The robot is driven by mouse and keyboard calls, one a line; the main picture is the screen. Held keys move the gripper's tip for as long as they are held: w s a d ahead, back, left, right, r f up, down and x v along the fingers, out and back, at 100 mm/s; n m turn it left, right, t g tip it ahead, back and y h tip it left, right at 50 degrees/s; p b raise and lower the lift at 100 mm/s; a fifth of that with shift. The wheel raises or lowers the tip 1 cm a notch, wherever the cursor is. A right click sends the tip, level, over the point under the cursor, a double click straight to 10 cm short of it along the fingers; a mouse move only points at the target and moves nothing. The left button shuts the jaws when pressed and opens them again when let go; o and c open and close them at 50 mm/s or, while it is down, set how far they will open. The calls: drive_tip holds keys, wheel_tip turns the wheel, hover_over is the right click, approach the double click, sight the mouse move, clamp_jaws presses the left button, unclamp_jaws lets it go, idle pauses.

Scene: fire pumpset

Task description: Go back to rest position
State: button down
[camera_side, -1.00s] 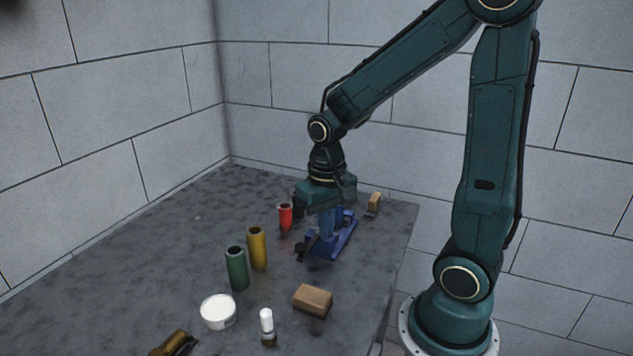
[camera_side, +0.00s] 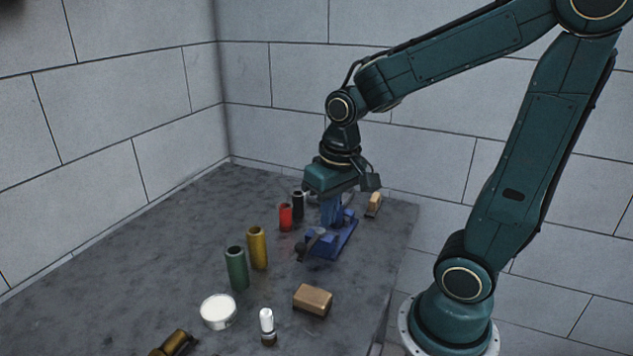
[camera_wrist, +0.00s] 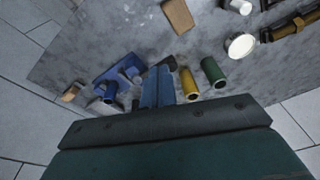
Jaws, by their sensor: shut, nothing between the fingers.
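My gripper (camera_side: 331,212) points down over the blue pump set (camera_side: 330,240), its blue fingers shut and empty. In the side view the fingers overlap the pump set, so the exact gap between them is hard to tell. In the wrist view my gripper (camera_wrist: 158,88) shows in the middle, with the blue pump set (camera_wrist: 118,68) beside it on the left. The pump set has a flat blue base and stands on the grey table.
Near the pump set stand red (camera_side: 285,217), black (camera_side: 298,205), yellow (camera_side: 257,248) and green (camera_side: 236,268) cylinders. A tan block (camera_side: 313,300), white round container (camera_side: 218,311), white-topped bottle (camera_side: 267,326) and brass piece (camera_side: 175,343) lie toward the front. Bare table (camera_side: 130,250) is at left.

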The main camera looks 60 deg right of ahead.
drive_tip(key=s+a+r+n+t, duration=0.4)
drive_tip(key=s+r, duration=0.2)
drive_tip(key=r, duration=0.1)
drive_tip(key=shift+s+r, duration=0.35)
